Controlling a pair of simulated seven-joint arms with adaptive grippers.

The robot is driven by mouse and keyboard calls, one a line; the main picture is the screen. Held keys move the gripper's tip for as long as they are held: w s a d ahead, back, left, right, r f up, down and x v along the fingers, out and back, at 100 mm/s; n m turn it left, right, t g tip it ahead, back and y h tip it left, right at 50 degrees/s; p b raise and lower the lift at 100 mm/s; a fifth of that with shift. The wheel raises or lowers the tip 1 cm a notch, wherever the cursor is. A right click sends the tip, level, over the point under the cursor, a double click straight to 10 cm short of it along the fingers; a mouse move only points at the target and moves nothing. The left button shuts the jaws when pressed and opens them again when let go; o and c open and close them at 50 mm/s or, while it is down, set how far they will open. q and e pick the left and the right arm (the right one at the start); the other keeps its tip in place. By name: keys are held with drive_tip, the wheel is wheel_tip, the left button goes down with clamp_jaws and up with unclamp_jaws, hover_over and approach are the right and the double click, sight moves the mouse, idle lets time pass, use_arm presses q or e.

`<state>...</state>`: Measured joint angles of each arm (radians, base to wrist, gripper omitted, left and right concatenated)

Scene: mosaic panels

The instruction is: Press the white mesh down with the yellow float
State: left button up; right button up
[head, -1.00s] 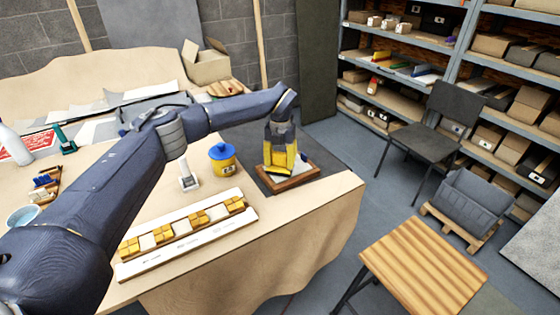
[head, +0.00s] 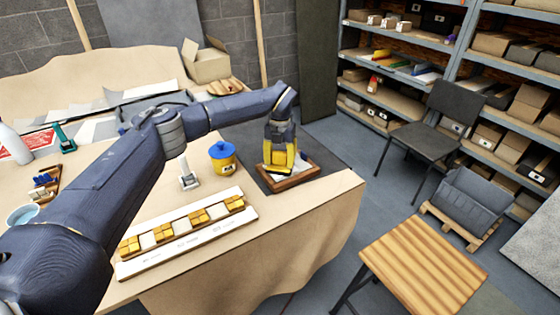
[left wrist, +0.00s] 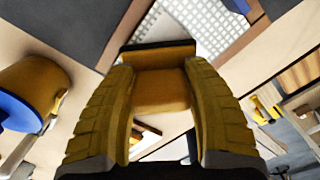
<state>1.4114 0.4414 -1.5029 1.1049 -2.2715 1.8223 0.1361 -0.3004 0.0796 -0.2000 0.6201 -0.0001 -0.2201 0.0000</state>
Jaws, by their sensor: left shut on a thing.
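My left gripper (head: 280,162) is shut on the yellow float (left wrist: 162,90) in the left wrist view. The float's dark-edged plate shows just beyond the fingertips. The white mesh (left wrist: 215,22) lies in a wooden-framed panel (head: 312,174) on the dark mat. In the head view the gripper is over the left part of this panel and hides most of the float and mesh. I cannot tell whether the float touches the mesh. My right gripper is not in view.
A yellow pot with a blue lid (head: 222,158) stands left of the panel. A white strip board with several yellow tile blocks (head: 188,232) lies at the table's front. A wooden stool (head: 422,265) stands off the table at right.

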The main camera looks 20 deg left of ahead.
sight(280, 151)
use_arm(q)
drive_tip(key=shift+r, duration=3.3)
drive_tip(key=shift+w, duration=0.1)
